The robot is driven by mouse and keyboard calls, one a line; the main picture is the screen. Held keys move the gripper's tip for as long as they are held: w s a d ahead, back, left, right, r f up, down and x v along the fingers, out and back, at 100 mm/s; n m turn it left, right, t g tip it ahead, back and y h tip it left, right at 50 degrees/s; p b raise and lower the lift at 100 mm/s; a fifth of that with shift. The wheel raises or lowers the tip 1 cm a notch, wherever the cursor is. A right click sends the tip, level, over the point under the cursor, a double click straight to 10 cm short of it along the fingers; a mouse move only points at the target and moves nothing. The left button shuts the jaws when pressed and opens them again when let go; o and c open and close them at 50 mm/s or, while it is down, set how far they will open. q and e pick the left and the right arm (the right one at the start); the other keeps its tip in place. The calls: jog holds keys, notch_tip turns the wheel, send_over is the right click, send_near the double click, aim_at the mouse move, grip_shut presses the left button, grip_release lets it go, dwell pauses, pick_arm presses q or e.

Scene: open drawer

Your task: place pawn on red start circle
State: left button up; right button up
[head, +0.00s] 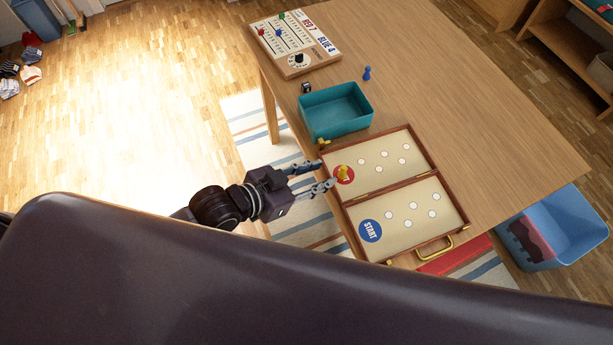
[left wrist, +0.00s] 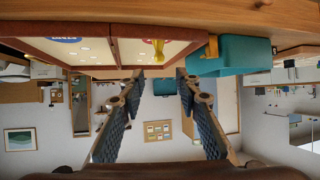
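A yellow pawn (head: 343,173) stands on the red start circle (head: 348,179) at the left side of the opened game board (head: 383,188). It also shows in the left wrist view (left wrist: 158,52), where the picture is upside down. My left gripper (head: 320,174) is open and empty, with its two fingers apart at the board's left edge, just left of the pawn. In the left wrist view, the fingers (left wrist: 159,78) are spread and the pawn appears beyond their tips. My right gripper is in neither view.
A teal open box (head: 316,126) stands just behind the board. A blue pawn (head: 367,73), a die (head: 306,88) and a score board (head: 296,67) are farther back. The table's right part (head: 480,130) is clear. A blue bin (head: 535,262) is on the floor.

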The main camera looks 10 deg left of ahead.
pick_arm(q)
jog(key=shift+v, duration=2.2)
jog(key=s+a+f+n+g+y, duration=0.15)
jog(key=a+f, duration=0.35)
jog(key=f, duration=0.5)
jog(key=a+f+n+y, duration=0.1)
jog(key=a+f+y, duration=0.2)
jog(key=a+f, duration=0.5)
jog(key=s+a+f+n+g+y, duration=0.1)
jog(key=a+f+n+y, duration=0.15)
jog(key=f, duration=0.95)
jog(key=s+a+f+g+y, duration=0.1)
jog(key=s+a+f+g, duration=0.2)
jog(key=s+f, duration=1.05)
jog(key=s+d+f+g, duration=0.1)
jog(key=s+f, duration=0.1)
jog(key=s, duration=0.5)
jog(key=s+d+f+n+g, duration=0.1)
jog(key=s+d+f, duration=0.1)
jog(key=s, duration=0.5)
jog(key=shift+f, duration=0.55)
